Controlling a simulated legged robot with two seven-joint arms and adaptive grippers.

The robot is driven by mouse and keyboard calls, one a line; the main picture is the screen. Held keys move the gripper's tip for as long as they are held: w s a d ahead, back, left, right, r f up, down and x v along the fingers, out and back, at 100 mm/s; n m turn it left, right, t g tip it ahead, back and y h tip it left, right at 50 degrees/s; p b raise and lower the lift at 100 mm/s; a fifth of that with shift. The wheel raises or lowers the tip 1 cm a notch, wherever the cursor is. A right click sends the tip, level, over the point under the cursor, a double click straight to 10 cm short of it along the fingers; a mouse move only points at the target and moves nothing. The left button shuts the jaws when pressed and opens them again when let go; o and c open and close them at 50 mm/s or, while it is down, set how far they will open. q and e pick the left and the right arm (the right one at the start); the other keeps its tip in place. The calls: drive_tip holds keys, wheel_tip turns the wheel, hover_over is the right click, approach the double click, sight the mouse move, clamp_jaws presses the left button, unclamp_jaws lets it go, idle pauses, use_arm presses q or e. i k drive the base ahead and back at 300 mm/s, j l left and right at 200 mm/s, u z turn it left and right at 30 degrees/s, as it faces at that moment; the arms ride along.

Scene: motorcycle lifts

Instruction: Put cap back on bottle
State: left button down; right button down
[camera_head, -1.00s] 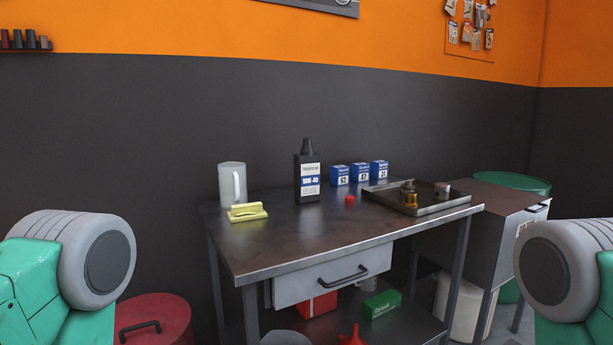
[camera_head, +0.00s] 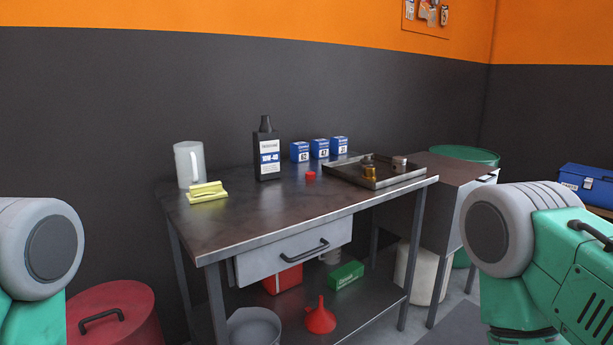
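The black oil bottle (camera_head: 267,152) with a white and blue label stands upright near the back of the metal workbench (camera_head: 240,226). It has a tapered dark neck; whether the neck is open is too small to tell. A small red cap (camera_head: 310,176) lies on the bench to the right of the bottle and nearer the front, apart from it. Only upper parts of my two arms show, at the left and right edges of the view. Neither gripper is in the picture.
A white jug (camera_head: 189,164) and yellow sponge-like block (camera_head: 207,193) stand left of the bottle. Blue boxes (camera_head: 320,149) and a metal tray (camera_head: 380,181) with parts are to the right. A red bin (camera_head: 110,312) is on the floor at left. The bench's front is clear.

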sight(266, 140)
drive_tip(key=u, duration=0.35)
drive_tip(key=i+l+u, duration=0.2)
drive_tip(key=u, duration=0.15)
drive_tip(key=i+l+u, duration=0.1)
drive_tip(key=l+u, duration=0.3)
drive_tip(key=i+l+u, duration=0.1)
drive_tip(key=l+u, duration=0.25)
drive_tip(key=l, duration=0.15)
drive_tip(key=i+l, duration=0.1)
drive_tip(key=l, duration=0.45)
drive_tip(key=i+l+u, duration=0.1)
drive_tip(key=l, duration=0.45)
drive_tip(key=l+u, duration=0.1)
drive_tip(key=l, duration=0.45)
